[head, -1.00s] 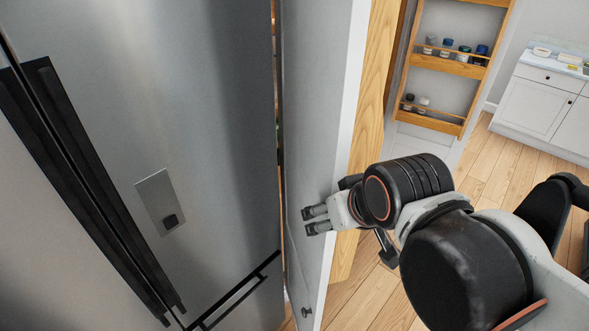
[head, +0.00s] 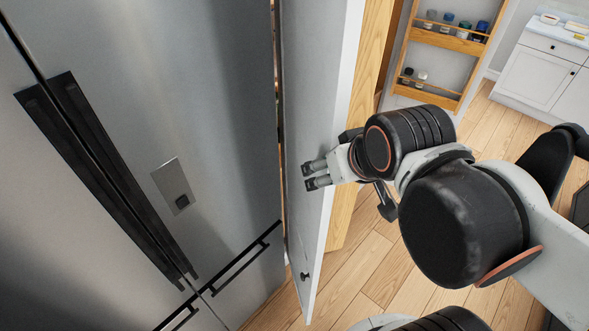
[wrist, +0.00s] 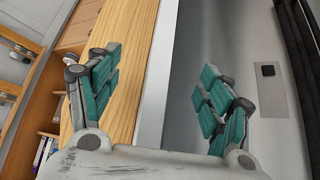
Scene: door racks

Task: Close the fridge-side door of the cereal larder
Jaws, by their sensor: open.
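The fridge-side larder door (head: 310,110) stands open beside the fridge, its pale grey outer face towards the fridge and its white front edge towards me. A small dark knob (head: 305,276) is low on it. A wooden panel (head: 362,110) runs along its inner side. My gripper (head: 314,176) is open at the door's front edge; in the head view its fingers overlap the grey face. In the wrist view the teal-padded fingers of my gripper (wrist: 160,92) lie either side of the white edge (wrist: 155,80). I cannot tell whether they touch the door.
The steel fridge (head: 220,100) with long dark handles stands close on the left, leaving a narrow gap. At the back, a wooden rack (head: 445,40) holds several jars. A white cabinet (head: 540,75) stands at far right. Wooden floor (head: 375,270) is clear below.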

